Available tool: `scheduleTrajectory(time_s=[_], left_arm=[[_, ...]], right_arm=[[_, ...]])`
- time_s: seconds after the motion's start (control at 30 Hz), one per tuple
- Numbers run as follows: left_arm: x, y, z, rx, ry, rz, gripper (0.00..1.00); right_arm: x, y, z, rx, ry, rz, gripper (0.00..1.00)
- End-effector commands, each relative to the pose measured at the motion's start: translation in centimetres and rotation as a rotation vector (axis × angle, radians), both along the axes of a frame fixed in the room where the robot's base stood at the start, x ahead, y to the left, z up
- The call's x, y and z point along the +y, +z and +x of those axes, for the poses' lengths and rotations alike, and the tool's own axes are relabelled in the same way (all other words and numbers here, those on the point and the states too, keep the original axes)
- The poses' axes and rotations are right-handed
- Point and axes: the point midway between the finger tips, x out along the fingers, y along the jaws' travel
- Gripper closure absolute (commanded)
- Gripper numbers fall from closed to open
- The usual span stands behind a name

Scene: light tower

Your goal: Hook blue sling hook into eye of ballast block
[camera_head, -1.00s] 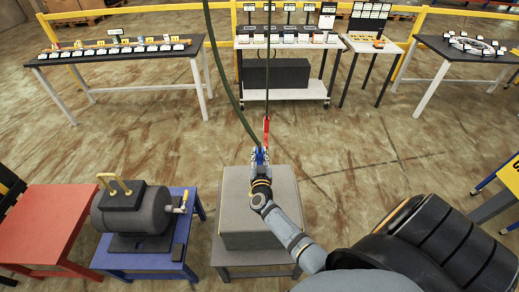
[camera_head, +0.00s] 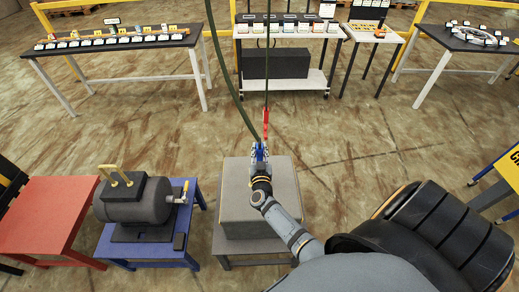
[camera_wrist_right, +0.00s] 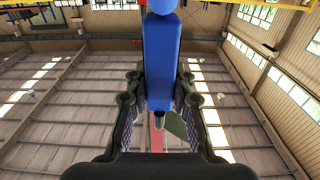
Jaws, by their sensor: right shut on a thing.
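My right gripper (camera_head: 259,158) is shut on the blue sling hook (camera_head: 258,150), above the far edge of a grey block. In the right wrist view the blue hook's long body (camera_wrist_right: 160,65) stands between the two fingers. The grey block (camera_head: 287,185), which looks like the ballast block, sits on a grey stand. I cannot make out its eye; the gripper and arm cover part of the block. Whether the hook touches the block is unclear. My left gripper is not in view.
Green ropes (camera_head: 220,70) hang from above, with a red piece (camera_head: 266,123) close behind the blue hook. A drum with a crank (camera_head: 140,205) stands on a blue table left of the block, beside a red table (camera_head: 45,215). Work tables stand at the back, with open floor between.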

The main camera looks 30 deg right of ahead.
Motion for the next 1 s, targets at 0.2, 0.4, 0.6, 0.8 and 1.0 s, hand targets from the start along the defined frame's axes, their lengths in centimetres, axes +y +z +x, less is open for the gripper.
scheduleTrajectory(time_s=[0.2,0.4,0.6,0.8,1.0], left_arm=[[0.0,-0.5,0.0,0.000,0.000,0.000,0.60],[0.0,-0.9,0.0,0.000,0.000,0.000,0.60],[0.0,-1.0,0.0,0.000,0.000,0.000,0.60],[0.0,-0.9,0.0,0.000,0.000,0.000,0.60],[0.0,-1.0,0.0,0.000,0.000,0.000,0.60]], right_arm=[[0.0,-0.4,0.1,-0.006,-0.001,-0.002,1.00],[0.0,-1.0,0.1,-0.005,-0.001,-0.002,1.00],[0.0,-1.2,0.1,-0.006,-0.001,-0.002,1.00],[0.0,-1.2,0.1,-0.006,-0.001,-0.002,0.69],[0.0,-1.4,0.0,-0.003,0.000,-0.002,0.50]])
